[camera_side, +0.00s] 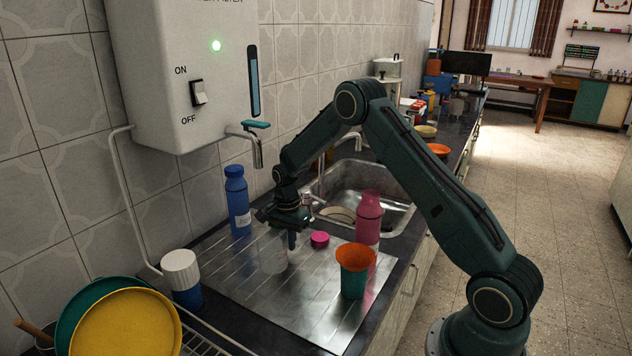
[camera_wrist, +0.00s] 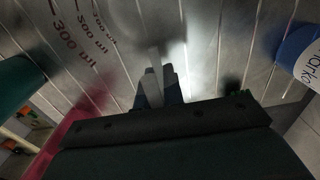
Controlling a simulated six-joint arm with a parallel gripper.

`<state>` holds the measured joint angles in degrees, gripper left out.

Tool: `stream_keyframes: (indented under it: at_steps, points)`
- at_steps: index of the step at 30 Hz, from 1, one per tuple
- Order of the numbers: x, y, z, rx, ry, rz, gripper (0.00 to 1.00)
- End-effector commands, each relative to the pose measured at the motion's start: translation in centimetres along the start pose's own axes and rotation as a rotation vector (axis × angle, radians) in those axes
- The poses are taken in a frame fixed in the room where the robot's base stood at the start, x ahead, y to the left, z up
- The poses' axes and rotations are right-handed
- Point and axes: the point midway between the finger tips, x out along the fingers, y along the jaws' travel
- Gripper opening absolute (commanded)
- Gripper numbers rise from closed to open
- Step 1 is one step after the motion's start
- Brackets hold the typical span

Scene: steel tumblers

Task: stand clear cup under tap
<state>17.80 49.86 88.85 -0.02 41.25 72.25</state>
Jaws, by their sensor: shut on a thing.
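The clear cup (camera_side: 271,256) is see-through and faint at the steel drainboard, left of my gripper (camera_side: 291,240). My gripper points down and is shut on the cup, seemingly at its wall. I cannot tell whether the cup's base touches the steel. In the wrist view, red millilitre marks of the clear cup (camera_wrist: 80,35) show beyond my fingertips (camera_wrist: 158,85). The filter's tap (camera_side: 257,150) sticks out from the white water filter (camera_side: 185,75), up and left of my gripper. The cup is not under its spout.
A blue bottle (camera_side: 237,203) stands behind left, a pink bottle (camera_side: 369,215) to the right. A pink lid (camera_side: 320,239) lies close by. A green and orange cup (camera_side: 354,275) stands front right, a white and blue container (camera_side: 183,277) front left. The sink (camera_side: 385,185) is behind.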

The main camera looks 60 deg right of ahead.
Motion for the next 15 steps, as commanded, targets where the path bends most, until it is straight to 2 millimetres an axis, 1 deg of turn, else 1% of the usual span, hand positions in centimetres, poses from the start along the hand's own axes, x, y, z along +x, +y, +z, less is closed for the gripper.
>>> stream_keyframes:
  at_steps: [3,8,10,15]
  points:
    - [0.1,-1.2,0.0,-0.001,0.0,-0.001,0.0]
    - [0.1,-2.4,0.0,-0.001,0.0,0.0,0.0]
    - [0.8,-2.2,0.0,0.0,-0.001,0.003,0.0]
    - [1.2,-2.3,0.0,0.0,-0.001,0.001,0.0]
